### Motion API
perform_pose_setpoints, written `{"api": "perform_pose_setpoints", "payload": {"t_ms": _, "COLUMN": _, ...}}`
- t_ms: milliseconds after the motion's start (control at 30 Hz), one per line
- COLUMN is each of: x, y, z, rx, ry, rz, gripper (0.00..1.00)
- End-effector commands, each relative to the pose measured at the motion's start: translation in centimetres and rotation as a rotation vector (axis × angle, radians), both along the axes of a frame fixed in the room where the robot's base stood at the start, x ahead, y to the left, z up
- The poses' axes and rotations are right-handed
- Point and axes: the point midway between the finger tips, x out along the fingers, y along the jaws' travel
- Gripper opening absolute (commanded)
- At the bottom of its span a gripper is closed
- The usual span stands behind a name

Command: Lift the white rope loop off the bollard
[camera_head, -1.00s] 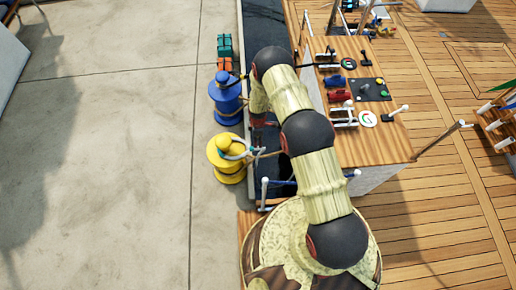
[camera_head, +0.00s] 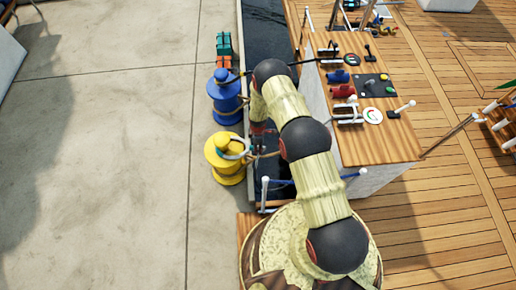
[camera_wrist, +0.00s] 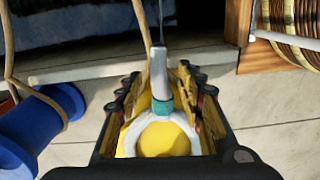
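The yellow bollard (camera_head: 227,171) stands on the quay at the left of my arm in the head view. The white rope loop (camera_wrist: 133,137) lies around the bollard's top, with a teal band (camera_wrist: 162,107) at its neck. In the wrist view the bollard's yellow top (camera_wrist: 165,139) shows inside the loop. My gripper (camera_wrist: 168,80) is open, its fingers on either side of the loop's neck with gaps visible between. Whether a finger touches the rope is unclear. In the head view my arm largely hides the gripper.
A blue bollard (camera_head: 225,108) with a rope stands just behind the yellow one. Red and teal boxes (camera_head: 224,52) lie beyond it. A wooden console (camera_head: 375,140) with levers stands at the right of my arm. A dark gap separates quay and deck.

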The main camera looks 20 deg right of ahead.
Motion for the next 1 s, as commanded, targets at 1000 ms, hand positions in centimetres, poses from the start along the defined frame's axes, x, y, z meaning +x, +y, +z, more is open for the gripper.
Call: {"api": "perform_pose_setpoints", "payload": {"t_ms": 1000, "x": -0.05, "y": 0.00, "z": 0.06, "rx": 0.000, "ry": 0.001, "rz": 0.000, "gripper": 0.13}}
